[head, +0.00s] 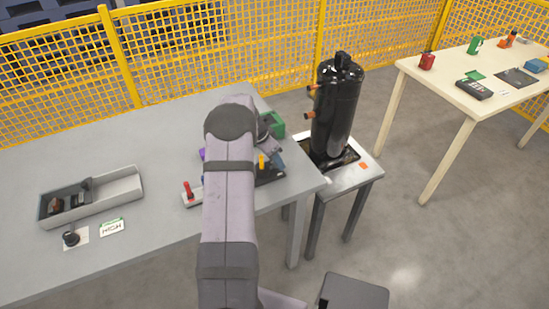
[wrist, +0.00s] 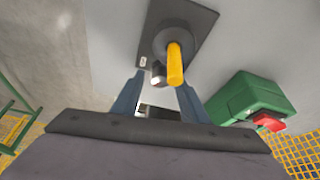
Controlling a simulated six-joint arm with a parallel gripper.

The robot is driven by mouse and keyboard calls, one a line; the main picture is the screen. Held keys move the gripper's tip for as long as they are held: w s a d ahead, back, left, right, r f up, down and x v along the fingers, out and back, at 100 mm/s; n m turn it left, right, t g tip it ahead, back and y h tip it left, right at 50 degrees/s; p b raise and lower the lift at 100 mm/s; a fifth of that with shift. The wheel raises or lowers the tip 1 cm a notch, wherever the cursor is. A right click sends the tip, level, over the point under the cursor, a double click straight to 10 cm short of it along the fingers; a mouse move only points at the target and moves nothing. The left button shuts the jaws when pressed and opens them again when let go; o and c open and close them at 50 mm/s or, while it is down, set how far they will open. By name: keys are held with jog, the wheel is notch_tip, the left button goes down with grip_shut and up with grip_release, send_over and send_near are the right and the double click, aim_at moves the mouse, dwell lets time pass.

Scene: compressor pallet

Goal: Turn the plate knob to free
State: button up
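A dark plate (wrist: 192,22) bears a round dark knob base with a yellow handle (wrist: 174,62). In the head view, the yellow handle (head: 262,162) shows beside my arm, on the dark plate (head: 271,175) near the grey table's right edge. My gripper (wrist: 160,82) is open, its two blue-grey fingers apart. The handle's near end lies close to the right finger; I cannot tell whether they touch. A small dark and pale cylinder (wrist: 158,72) shows between the fingertips. Any markings for the knob's positions are not readable.
A green box (wrist: 250,98) with a red part is close on the right in the wrist view. A red-handled lever (head: 187,190) stands left of my arm. The black compressor (head: 336,105) stands beyond the table edge. A grey tray (head: 118,188) lies left.

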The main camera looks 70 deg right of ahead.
grip_shut()
jog(key=shift+f, duration=0.1)
jog(key=shift+s+n+t+b, duration=0.1)
jog(key=shift+n+t+b, duration=0.2)
jog(key=shift+n+b, duration=0.5)
jog(key=shift+n+t+h, duration=0.3)
jog(key=shift+n+t, duration=0.3)
jog(key=shift+n, duration=1)
grip_release()
